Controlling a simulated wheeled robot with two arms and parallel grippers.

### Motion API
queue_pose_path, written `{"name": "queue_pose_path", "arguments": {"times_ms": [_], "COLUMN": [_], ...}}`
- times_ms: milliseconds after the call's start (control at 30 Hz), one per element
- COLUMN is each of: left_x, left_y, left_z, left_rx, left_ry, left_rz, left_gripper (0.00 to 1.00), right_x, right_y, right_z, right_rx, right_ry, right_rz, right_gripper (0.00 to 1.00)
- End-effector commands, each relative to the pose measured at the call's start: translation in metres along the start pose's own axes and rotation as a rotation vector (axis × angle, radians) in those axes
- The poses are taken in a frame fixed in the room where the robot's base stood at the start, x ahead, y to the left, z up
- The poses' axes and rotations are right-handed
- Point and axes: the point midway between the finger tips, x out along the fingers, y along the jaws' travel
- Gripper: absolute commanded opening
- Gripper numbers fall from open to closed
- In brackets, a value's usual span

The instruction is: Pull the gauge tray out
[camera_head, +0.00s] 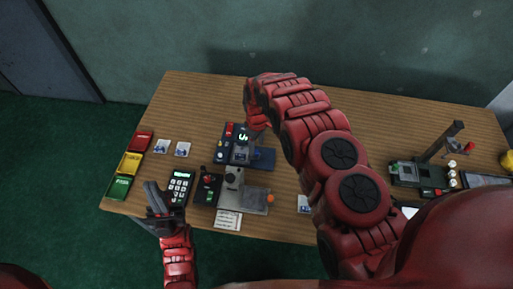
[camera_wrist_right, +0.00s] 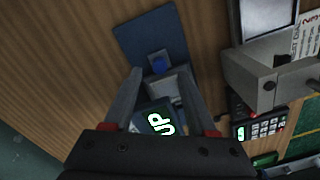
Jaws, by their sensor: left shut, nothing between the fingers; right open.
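The gauge (camera_head: 241,141) is a small dark blue device near the middle of the table, with a lit display. In the head view my right arm partly covers this area. My left gripper (camera_head: 158,203) is shut and empty near the table's front-left edge.
Red, yellow and green bins (camera_head: 131,163) stand at the left edge beside two small cards (camera_head: 172,148). A keypad (camera_head: 179,187), a joystick box (camera_head: 207,186) and a grey machine (camera_head: 243,195) stand in front of the gauge. A green device (camera_head: 418,174) stands to the right.

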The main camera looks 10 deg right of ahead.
Motion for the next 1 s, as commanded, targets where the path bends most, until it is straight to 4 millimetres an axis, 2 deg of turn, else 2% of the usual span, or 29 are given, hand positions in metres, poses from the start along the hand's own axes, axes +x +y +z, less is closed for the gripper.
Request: {"name": "queue_pose_path", "arguments": {"times_ms": [100,300,767,1000], "left_x": [0.005,0.008,0.008,0.008], "left_y": [0.000,0.000,0.000,0.000], "left_z": [-0.001,-0.001,-0.001,-0.001], "left_rx": [0.000,0.000,0.000,0.000], "left_ry": [0.000,0.000,0.000,0.000], "left_rz": [0.000,0.000,0.000,0.000], "left_gripper": [0.00,0.00,0.00,0.00], "right_x": [0.014,0.029,0.035,0.035], "right_y": [0.000,0.000,0.001,0.001], "right_z": [0.000,0.000,0.000,0.000], "right_rx": [0.001,0.001,0.000,0.000], "right_ry": [0.000,-0.001,0.001,0.001], "right_rz": [0.000,-0.001,0.002,0.001], "right_gripper": [0.57,0.57,0.57,0.16]}}
